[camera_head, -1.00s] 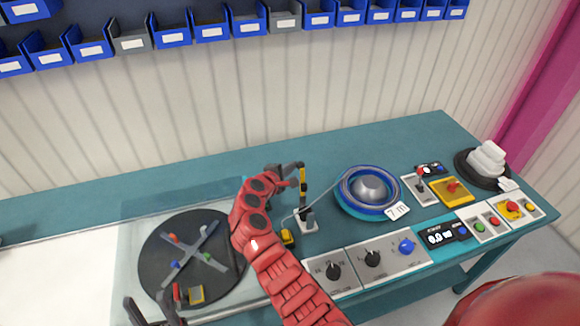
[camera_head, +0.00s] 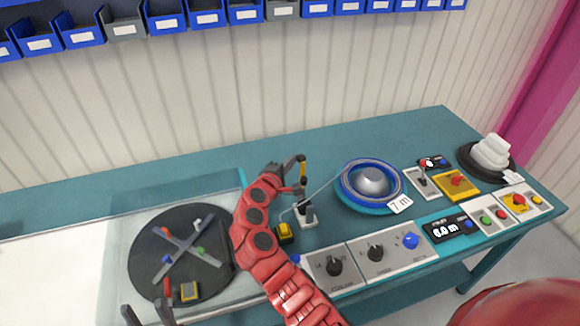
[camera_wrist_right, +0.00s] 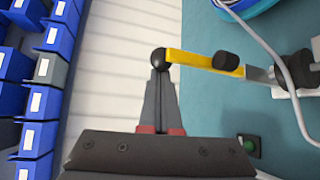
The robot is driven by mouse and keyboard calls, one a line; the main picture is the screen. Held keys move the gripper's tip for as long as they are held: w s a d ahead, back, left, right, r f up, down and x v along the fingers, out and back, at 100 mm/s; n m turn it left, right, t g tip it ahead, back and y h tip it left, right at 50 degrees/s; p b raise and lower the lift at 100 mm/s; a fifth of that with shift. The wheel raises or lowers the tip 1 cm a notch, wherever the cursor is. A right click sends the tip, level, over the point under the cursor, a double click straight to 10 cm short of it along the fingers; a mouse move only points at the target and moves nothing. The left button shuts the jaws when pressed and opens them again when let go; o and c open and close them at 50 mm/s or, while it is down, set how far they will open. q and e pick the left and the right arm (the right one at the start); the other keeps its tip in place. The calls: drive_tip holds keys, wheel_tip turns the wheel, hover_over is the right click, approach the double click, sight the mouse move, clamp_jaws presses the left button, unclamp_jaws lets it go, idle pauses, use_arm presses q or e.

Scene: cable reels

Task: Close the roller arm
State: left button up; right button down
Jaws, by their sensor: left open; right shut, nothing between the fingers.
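The roller arm (camera_head: 303,172) is a yellow bar standing up from a small grey-and-white mount (camera_head: 307,216) near the middle of the bench. In the right wrist view the yellow bar (camera_wrist_right: 190,59) has a black ball at its end and a black roller along it. My right gripper (camera_head: 286,174) is shut and empty beside the roller arm. In the wrist view its fingertips (camera_wrist_right: 159,72) are at the black ball; I cannot tell whether they touch. My left gripper (camera_head: 147,314) is open at the lower left, away from the roller arm.
A blue cable reel (camera_head: 371,186) stands right of the roller arm, its grey cable running to the mount. A dark turntable (camera_head: 150,270) with a grey cross lies left. Blue bins (camera_head: 207,14) hang behind.

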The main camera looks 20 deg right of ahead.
drive_tip(key=s+f+m+t+b, duration=0.1)
drive_tip(key=s+f+b, duration=0.2)
drive_tip(key=s+b, duration=0.3)
drive_tip(key=shift+s+d+f+b, duration=0.15)
drive_tip(key=shift+s+f+b, duration=0.25)
drive_tip(key=shift+s, duration=1.05)
